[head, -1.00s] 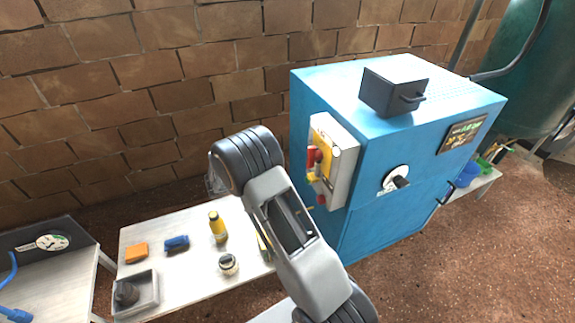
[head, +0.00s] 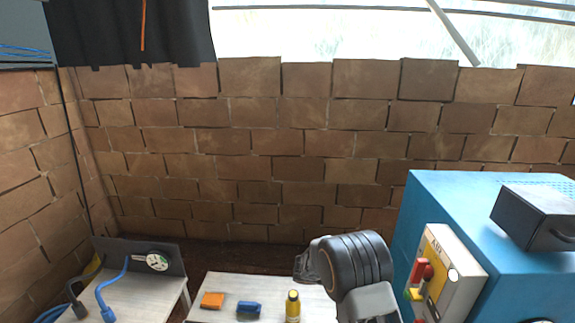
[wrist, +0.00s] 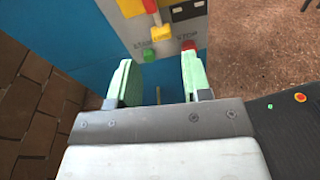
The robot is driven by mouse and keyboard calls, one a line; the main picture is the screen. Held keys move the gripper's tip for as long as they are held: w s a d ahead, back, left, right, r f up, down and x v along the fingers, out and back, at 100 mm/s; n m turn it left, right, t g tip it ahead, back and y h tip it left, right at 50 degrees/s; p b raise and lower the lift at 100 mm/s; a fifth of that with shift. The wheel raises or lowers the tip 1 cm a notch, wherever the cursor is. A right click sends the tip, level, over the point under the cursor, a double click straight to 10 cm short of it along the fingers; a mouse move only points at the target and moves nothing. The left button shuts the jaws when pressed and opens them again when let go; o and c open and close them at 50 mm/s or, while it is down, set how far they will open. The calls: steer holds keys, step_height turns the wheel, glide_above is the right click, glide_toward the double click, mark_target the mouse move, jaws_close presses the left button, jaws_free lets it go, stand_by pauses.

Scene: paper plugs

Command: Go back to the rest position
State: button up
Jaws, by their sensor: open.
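My gripper shows in the wrist view (wrist: 158,82) with its two pale green fingers apart and nothing between them. Beyond the fingers is the control box (wrist: 165,25) with a green button (wrist: 149,55), a red button (wrist: 188,45) and a yellow lever (wrist: 162,38), on the blue cabinet. The fingers look apart from the box, though the distance is hard to judge. In the head view my folded arm stands left of the control box (head: 458,277), and my fingers are not visible there.
The blue cabinet (head: 420,205) fills the right, with a dark box (head: 535,215) on top. A white table (head: 225,284) bears an orange block (head: 212,300), a blue object (head: 248,309) and a yellow bottle (head: 293,307). A gauge panel (head: 150,258) stands at left. A brick wall (head: 250,150) closes the back.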

steer(key=s+a+r+m+g+y+p, duration=0.1)
steer(key=s+a+m+y, duration=0.25)
steer(key=s+y, duration=0.2)
steer(key=s+a+m+y+p, duration=0.1)
steer(key=s+a+m+y, duration=0.1)
steer(key=s+m+y, duration=0.35)
steer(key=s+a+r+m+t+y+p, duration=0.2)
steer(key=s+r+m+t, duration=0.1)
steer(key=r, duration=0.5)
steer(key=s+a+r+m+t+y+p, duration=0.2)
steer(key=s+r+m+t+y+p, duration=0.1)
steer(key=r, duration=0.5)
steer(key=shift+s+a+r+t, duration=0.3)
steer(key=shift+s+t, duration=0.3)
steer(key=shift+s, duration=0.25)
